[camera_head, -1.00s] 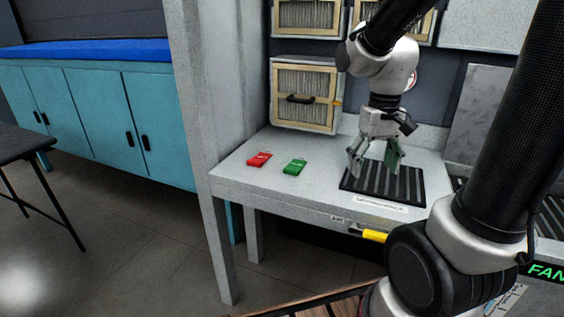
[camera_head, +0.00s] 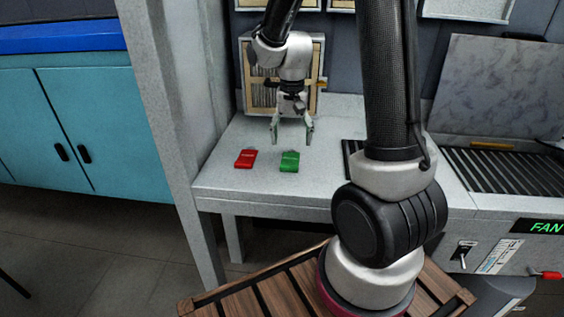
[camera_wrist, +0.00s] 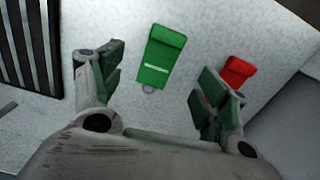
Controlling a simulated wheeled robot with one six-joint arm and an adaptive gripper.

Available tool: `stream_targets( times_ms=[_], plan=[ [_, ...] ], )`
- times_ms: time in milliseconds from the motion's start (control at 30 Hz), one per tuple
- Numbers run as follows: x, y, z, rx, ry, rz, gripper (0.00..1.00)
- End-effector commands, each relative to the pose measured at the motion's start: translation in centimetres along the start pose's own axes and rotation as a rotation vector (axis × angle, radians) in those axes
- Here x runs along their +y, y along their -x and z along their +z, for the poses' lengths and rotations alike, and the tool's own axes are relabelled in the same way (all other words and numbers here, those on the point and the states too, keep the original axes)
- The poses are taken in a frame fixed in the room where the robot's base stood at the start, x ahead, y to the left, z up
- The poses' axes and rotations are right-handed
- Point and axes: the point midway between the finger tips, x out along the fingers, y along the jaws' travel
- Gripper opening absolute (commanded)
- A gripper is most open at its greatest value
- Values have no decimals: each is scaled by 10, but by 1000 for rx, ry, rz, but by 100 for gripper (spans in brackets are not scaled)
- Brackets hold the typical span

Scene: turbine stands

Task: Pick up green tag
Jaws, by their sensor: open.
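The green tag (camera_head: 290,162) lies flat on the light grey table (camera_head: 235,190), to the right of the red tag (camera_head: 245,158). My gripper (camera_head: 292,137) is open and empty above the table, just behind the green tag in the head view. In the wrist view the green tag (camera_wrist: 160,58) lies ahead of and between the spread fingers of my gripper (camera_wrist: 155,90), with its small ring toward me. The red tag (camera_wrist: 237,72) is partly hidden behind the right finger there.
A wooden-framed filter box (camera_head: 262,85) stands at the back of the table. A black slatted plate (camera_head: 352,150) lies to the right, mostly hidden by my arm. A grey upright post (camera_head: 165,100) borders the table's left side. The table in front of the tags is clear.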

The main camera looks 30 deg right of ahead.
Motion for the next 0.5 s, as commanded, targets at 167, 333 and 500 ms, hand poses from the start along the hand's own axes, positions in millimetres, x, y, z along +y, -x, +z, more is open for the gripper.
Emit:
stream_targets(
  times_ms=[167, 333, 500],
  plan=[
    [-1, -2, -2, 8, -48, -5, 75],
    [-1, -19, -1, 6, -58, -4, 75],
    [-3, -41, 1, 5, -57, -3, 75]
  ],
)
